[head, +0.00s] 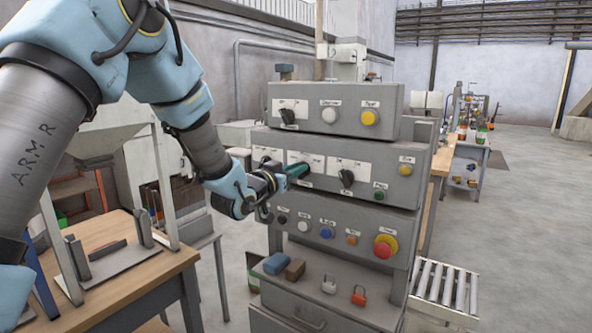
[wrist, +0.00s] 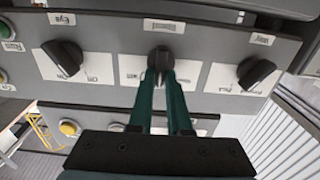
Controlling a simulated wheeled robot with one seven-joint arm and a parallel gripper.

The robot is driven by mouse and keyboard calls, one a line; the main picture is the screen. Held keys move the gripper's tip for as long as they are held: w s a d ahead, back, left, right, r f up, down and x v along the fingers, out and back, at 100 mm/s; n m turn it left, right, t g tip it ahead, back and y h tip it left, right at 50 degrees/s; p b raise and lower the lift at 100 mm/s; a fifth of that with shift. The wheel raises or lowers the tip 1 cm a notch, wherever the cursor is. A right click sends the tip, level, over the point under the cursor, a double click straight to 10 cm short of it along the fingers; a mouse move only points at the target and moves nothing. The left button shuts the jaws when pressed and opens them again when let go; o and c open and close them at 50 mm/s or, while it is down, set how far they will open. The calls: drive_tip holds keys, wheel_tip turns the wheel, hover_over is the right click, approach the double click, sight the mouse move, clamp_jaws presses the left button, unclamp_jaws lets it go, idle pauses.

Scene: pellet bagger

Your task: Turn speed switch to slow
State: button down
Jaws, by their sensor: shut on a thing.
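My gripper (head: 304,170) reaches the middle row of the control cabinet (head: 420,152) from the left in the head view. In the wrist view its two green fingers (wrist: 161,76) are shut on the middle black rotary switch (wrist: 160,57), one on each side of the knob. The switch has a white label plate; its words are too small to read, so I cannot tell its setting or confirm that it is the speed switch. In the head view the fingers hide most of this knob.
Other black rotary switches sit to its left (wrist: 62,58) and right (wrist: 256,73) in the wrist view. Below this row in the head view is a red mushroom button (head: 384,248) on yellow. Padlocks (head: 358,296) and small blocks lie on the ledge. A wooden table (head: 150,262) stands left.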

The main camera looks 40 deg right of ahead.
drive_tip(key=shift+f+b, duration=0.1)
drive_tip(key=shift+b, duration=0.2)
drive_tip(key=n+b, duration=0.1)
drive_tip(key=n, duration=0.2)
drive_tip(key=n+b, duration=0.2)
drive_tip(key=n, duration=0.1)
drive_tip(key=w+n+b, duration=0.1)
drive_tip(key=n+b, duration=0.1)
drive_tip(key=n, duration=0.1)
drive_tip(key=shift+a+f+n, duration=0.1)
drive_tip(key=shift+f+n, duration=0.05)
drive_tip(key=shift+n, duration=0.25)
idle(0.6)
drive_tip(key=c, duration=0.9)
unclamp_jaws()
drive_tip(key=shift+o, duration=0.2)
drive_tip(key=shift+a, duration=0.1)
drive_tip(key=b+v, duration=0.3)
drive_tip(key=v, duration=0.7)
drive_tip(key=shift+a+b, duration=0.3)
